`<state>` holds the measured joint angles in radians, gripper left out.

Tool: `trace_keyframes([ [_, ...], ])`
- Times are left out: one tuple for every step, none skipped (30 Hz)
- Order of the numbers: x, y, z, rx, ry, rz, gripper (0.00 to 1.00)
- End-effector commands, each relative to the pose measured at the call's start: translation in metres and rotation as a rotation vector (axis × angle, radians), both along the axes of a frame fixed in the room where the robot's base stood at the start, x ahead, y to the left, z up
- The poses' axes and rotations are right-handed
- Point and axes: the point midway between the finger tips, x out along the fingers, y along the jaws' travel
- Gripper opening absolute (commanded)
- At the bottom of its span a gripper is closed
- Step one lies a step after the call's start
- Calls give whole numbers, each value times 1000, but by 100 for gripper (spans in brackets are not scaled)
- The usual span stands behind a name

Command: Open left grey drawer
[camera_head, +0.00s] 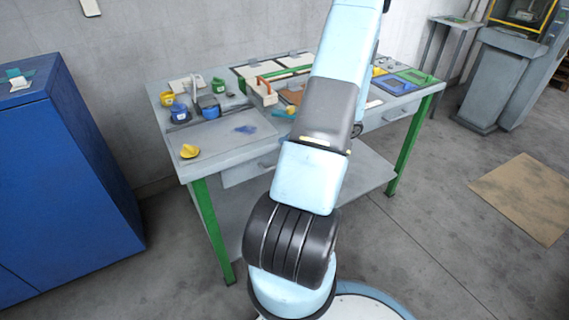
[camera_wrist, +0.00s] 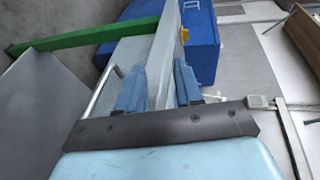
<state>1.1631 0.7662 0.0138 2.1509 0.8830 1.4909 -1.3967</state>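The left grey drawer (camera_head: 245,171) sits under the workbench top, behind my arm in the head view, and looks closed. Its thin metal handle (camera_head: 267,164) shows just left of my arm. In the wrist view, tilted sideways, the handle (camera_wrist: 103,92) stands to the left of my gripper (camera_wrist: 158,88). My two blue fingers are apart with nothing held between them. The pale edge of the bench top shows in the gap between them. The handle is outside the fingers. My gripper is hidden behind my arm in the head view.
The workbench (camera_head: 215,140) has green legs and a lower shelf. Yellow and blue pots, a tool caddy (camera_head: 262,92) and trays stand on it. A right drawer (camera_head: 398,112) is on the other side of my arm. A blue cabinet (camera_head: 60,190) stands at left.

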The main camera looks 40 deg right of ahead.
Motion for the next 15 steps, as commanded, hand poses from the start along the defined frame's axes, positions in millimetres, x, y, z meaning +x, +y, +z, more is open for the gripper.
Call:
trace_keyframes([
  [-8, -10, -15, 31, -26, -47, 35],
  [-12, -16, -22, 46, -44, -73, 35],
  [-17, -22, -31, 65, -69, -108, 35],
  [-21, -27, -38, 77, -88, -134, 35],
  [-25, -32, -45, 89, -108, -163, 35],
  [-31, -38, -55, 104, -134, -200, 35],
  [-35, -43, -62, 114, -151, -229, 35],
  [-40, -47, -69, 123, -171, -257, 35],
  [-46, -51, -78, 134, -195, -292, 35],
  [-50, -55, -85, 141, -211, -320, 35],
  [-54, -58, -91, 147, -227, -344, 35],
  [-59, -62, -99, 153, -248, -377, 35],
  [-63, -65, -104, 158, -261, -398, 35],
  [-66, -67, -109, 160, -274, -417, 35],
  [-70, -69, -114, 164, -287, -441, 35],
])
